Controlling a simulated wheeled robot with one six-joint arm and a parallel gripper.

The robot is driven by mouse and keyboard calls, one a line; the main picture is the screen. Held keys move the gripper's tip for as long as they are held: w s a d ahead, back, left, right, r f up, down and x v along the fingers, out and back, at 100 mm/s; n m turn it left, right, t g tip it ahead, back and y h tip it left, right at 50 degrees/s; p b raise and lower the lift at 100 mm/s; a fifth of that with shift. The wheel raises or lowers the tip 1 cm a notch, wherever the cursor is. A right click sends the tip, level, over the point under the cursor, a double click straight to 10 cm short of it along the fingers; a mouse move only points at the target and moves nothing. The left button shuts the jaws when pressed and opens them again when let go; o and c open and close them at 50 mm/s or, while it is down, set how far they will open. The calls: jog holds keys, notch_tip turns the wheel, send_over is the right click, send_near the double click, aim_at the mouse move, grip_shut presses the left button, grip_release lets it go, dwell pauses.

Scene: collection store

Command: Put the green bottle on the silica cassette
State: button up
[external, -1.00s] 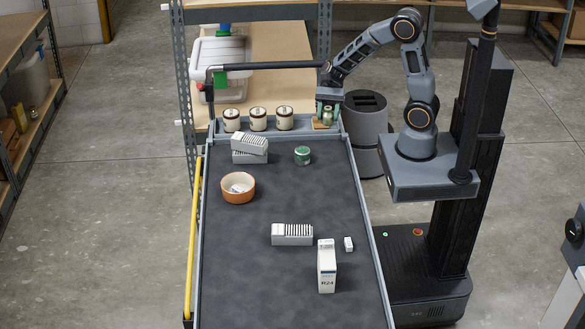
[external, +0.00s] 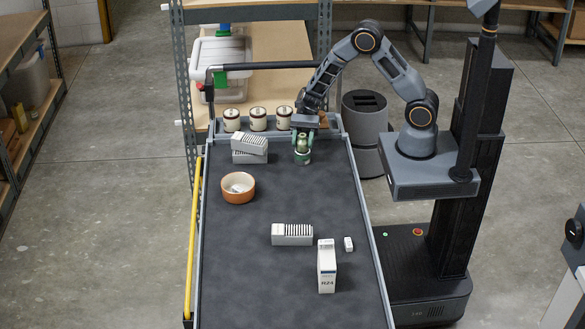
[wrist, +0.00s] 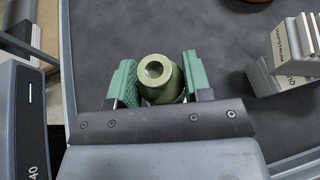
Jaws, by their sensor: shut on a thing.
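The green bottle (external: 302,141) is upright between the jaws of my gripper (external: 303,134), near the far right of the dark table. In the wrist view my gripper (wrist: 157,80) is shut on the bottle (wrist: 154,72), its round open mouth facing the camera. A round green tin with a pale band (external: 303,158) is directly below the bottle in the external view. Whether they touch I cannot tell, and the bottle hides the tin in the wrist view.
Stacked white slotted blocks (external: 249,150) stand left of my gripper, and an orange bowl (external: 238,188) is nearer. Several cream jars (external: 257,119) line the back ledge. A white box (external: 327,267) and a small white block (external: 348,244) stand at the near right. The table's middle is clear.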

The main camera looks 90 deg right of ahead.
jog(key=shift+f, duration=0.1)
jog(key=o, duration=0.5)
jog(key=shift+f, duration=0.1)
jog(key=o, duration=0.5)
jog(key=v, duration=0.6)
jog(key=s+a+r+n+h, duration=0.1)
jog(key=s+r+n+h, duration=0.3)
jog(key=n, duration=0.3)
jog(key=s+a+r+n+h, duration=0.2)
jog(key=s+r+n+h, duration=0.1)
jog(key=s+n, duration=0.3)
jog(key=s+a+r+n+h+b, duration=0.1)
jog(key=s+r+n+h, duration=0.3)
jog(key=s+n+h, duration=0.1)
jog(key=shift+s+a+r+n+t+h, duration=0.1)
jog(key=shift+s+r+n+t+h, duration=0.15)
jog(key=shift+n, duration=0.45)
jog(key=shift+s+a+r+n+t+h, duration=0.15)
jog(key=shift+n+h, duration=0.2)
jog(key=shift+n, duration=0.35)
